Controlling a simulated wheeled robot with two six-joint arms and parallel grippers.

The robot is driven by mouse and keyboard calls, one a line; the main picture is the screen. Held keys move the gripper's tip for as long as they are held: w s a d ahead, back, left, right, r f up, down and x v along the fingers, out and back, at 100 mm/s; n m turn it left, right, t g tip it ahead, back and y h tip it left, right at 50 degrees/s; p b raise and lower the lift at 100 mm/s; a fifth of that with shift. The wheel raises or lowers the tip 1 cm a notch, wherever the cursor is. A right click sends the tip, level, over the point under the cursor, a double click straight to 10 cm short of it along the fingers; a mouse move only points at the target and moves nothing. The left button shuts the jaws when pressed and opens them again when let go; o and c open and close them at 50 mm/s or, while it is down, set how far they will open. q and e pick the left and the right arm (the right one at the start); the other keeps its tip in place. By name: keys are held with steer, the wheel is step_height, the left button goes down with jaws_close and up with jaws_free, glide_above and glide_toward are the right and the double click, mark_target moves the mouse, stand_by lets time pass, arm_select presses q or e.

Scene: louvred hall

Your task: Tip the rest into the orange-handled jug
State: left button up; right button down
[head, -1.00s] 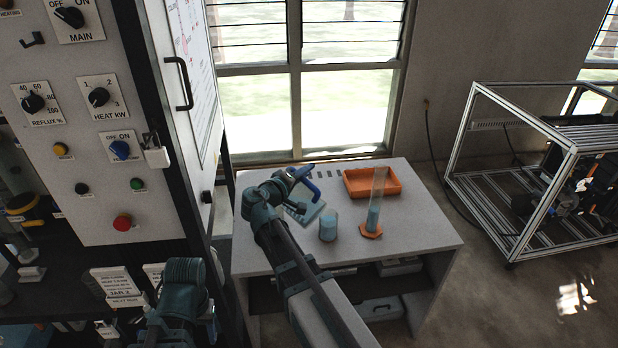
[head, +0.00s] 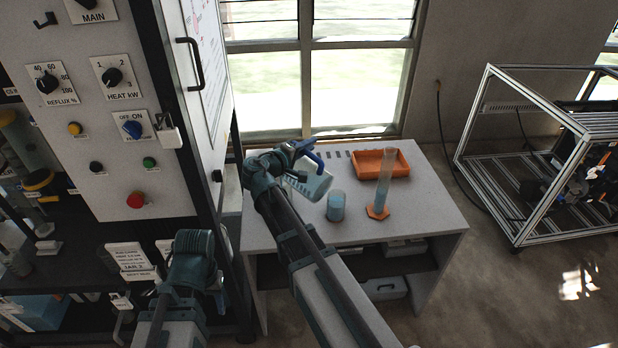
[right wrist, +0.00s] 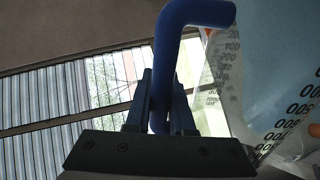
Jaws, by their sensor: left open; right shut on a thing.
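My right gripper (head: 296,153) is shut on the blue handle of a clear jug (head: 314,183), which is tilted above the bench near its left side. The right wrist view shows the fingers (right wrist: 160,105) around the blue handle (right wrist: 178,45) and the graduated jug wall (right wrist: 262,85) with pale blue in it. A small beaker (head: 336,206) with blue liquid stands upright to the right of the jug, apart from it. I see no orange-handled jug in these frames. My left gripper (head: 212,284) is low at the left, largely hidden by its arm, and empty.
A tall cylinder (head: 384,185) with blue liquid stands on an orange foot beside an orange tray (head: 370,163) on the grey bench (head: 430,215). A control cabinet (head: 90,120) rises close at the left. A metal-framed rig (head: 520,165) stands at the right.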

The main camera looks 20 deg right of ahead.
stand_by(0.4)
steer(key=shift+w+a+r+n+p, duration=0.2)
steer(key=shift+w+r+n+p, duration=0.1)
steer(key=shift+w+r+p, duration=0.15)
steer(key=shift+w+a, duration=0.15)
steer(key=shift+w, duration=0.05)
stand_by(0.4)
steer(key=shift+w+a+r+n+g+p, duration=0.2)
steer(key=shift+w+a+r+n+p, duration=0.15)
steer(key=shift+w+n, duration=0.3)
steer(key=shift+w+a+r+n+g+p, duration=0.25)
steer(key=shift+w+a+n+p, duration=0.15)
steer(key=shift+w, duration=0.3)
steer(key=shift+s+d+f, duration=0.1)
